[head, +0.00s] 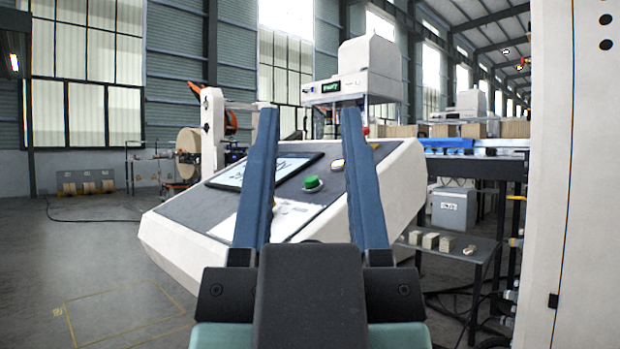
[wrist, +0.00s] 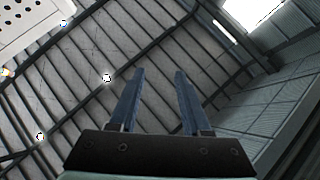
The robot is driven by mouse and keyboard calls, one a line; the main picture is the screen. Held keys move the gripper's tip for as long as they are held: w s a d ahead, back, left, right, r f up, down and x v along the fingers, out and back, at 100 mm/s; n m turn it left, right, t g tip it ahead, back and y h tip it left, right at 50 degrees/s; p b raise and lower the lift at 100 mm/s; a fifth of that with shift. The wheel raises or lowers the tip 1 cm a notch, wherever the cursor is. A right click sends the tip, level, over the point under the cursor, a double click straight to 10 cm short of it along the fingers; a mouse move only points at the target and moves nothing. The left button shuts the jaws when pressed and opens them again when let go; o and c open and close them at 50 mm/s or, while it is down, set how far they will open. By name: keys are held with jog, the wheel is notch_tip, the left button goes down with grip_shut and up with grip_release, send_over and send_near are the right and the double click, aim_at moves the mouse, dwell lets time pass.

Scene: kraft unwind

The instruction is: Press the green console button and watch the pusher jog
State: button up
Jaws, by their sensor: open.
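The green button (head: 312,184) is on the sloped panel of a white console (head: 180,238). In the head view it shows between my two fingers. My gripper (head: 308,112) is open and empty, its blue fingers pointing up in front of the console. In the wrist view, my gripper (wrist: 158,72) shows against the roof beams, with nothing between its fingers. A tablet-like screen (head: 228,178) lies on the panel left of the button, partly behind the left finger. A yellowish button (head: 338,164) is at the upper right of the green one. I cannot make out the pusher.
A white column (head: 572,180) stands close on the right. A dark shelf (head: 455,243) with small blocks is right of the console, and a conveyor (head: 475,146) with boxes is behind. The floor (head: 60,260) at left is open.

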grip_shut()
dwell(1.5)
